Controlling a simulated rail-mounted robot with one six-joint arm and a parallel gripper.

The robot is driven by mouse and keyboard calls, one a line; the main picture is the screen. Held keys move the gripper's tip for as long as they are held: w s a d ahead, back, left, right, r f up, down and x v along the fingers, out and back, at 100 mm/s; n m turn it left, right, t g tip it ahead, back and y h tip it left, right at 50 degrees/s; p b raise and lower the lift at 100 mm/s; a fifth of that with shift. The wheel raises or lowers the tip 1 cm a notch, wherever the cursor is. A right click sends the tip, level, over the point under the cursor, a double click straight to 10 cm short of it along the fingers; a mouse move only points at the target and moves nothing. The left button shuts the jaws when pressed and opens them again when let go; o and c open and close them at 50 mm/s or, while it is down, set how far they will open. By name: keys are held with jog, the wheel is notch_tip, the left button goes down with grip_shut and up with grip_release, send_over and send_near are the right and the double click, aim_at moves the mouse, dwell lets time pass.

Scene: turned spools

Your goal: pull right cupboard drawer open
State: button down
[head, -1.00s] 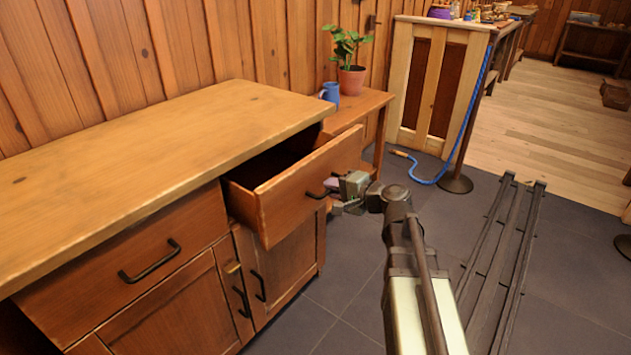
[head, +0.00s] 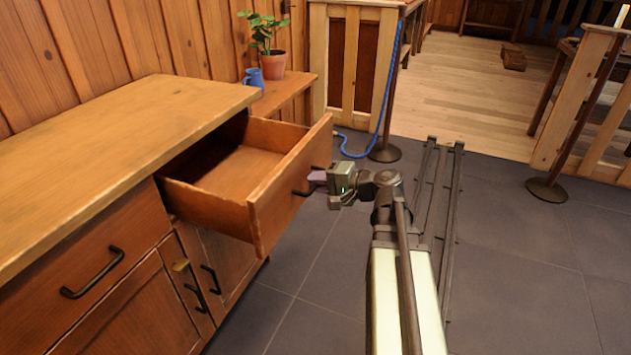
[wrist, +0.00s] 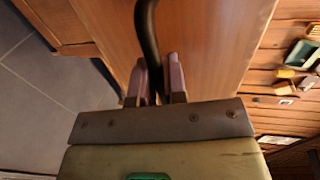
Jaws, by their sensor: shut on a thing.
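The right cupboard drawer (head: 290,188) stands far out of the wooden cupboard (head: 112,125), and its inside shows empty in the head view. Its dark bar handle (wrist: 147,38) runs between the two fingers of my gripper (wrist: 157,80) in the wrist view. The gripper is shut on this handle, close in front of the drawer front. In the head view my gripper (head: 318,178) is at the drawer's front face, and the fingers partly hide the handle.
The left drawer (head: 110,265) is shut, as are the cupboard doors below. A side table (head: 290,90) behind holds a potted plant (head: 268,62) and a blue mug (head: 254,77). A rail (head: 440,190) lies on the grey floor. Open floor (head: 520,270) lies to the right.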

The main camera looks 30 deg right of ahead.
jog(key=c, duration=1.2)
grip_release()
jog(key=p+v, duration=0.2)
jog(key=v, duration=0.8)
jog(key=shift+s+d+r, duration=0.15)
jog(key=shift+s+d, duration=0.1)
jog(key=shift+s, duration=0.05)
